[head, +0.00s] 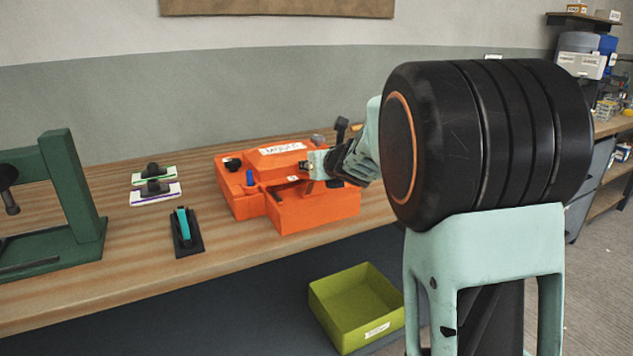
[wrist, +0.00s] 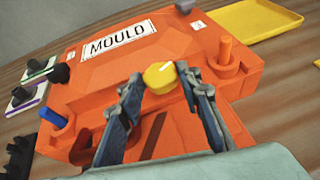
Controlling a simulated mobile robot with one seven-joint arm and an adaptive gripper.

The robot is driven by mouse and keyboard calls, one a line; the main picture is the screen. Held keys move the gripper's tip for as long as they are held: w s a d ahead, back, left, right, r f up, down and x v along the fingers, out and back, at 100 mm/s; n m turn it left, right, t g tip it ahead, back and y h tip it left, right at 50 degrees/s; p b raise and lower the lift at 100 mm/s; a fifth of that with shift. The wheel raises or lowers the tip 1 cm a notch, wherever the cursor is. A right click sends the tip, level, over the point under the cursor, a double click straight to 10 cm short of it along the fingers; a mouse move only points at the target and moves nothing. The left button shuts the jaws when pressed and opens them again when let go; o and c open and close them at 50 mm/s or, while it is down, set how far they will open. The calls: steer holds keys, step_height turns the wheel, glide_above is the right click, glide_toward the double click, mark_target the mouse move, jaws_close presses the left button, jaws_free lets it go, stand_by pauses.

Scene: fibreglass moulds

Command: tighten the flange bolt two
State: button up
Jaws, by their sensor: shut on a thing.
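The orange mould (head: 315,210) sits on the workbench, with a "MOULD" label on top; it also fills much of the wrist view (wrist: 85,82). My gripper (wrist: 160,82) is over its front part, fingers closed on a yellow round bolt head (wrist: 159,76) with a small pale mark. In the head view my gripper (head: 306,167) reaches in from the right and hides the yellow head. An orange bolt (wrist: 226,49) stands at the right. No bolt numbers are readable.
A green frame (head: 75,190) stands at the bench's left. A teal piece in a black holder (head: 186,235) and two dark-handled pieces on pale plates (head: 154,189) lie left of the mould. A green bin (head: 355,305) is below the bench.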

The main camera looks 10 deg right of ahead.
steer(key=shift+a+m+h+b, duration=0.15)
steer(key=shift+m+h+b, duration=0.6)
steer(key=shift+b, duration=0.85)
steer(key=o, duration=1.2)
steer(key=shift+c, duration=0.2)
steer(key=shift+v, duration=3.15)
steer(key=shift+s+r, duration=0.15)
steer(key=shift+s, duration=0.35)
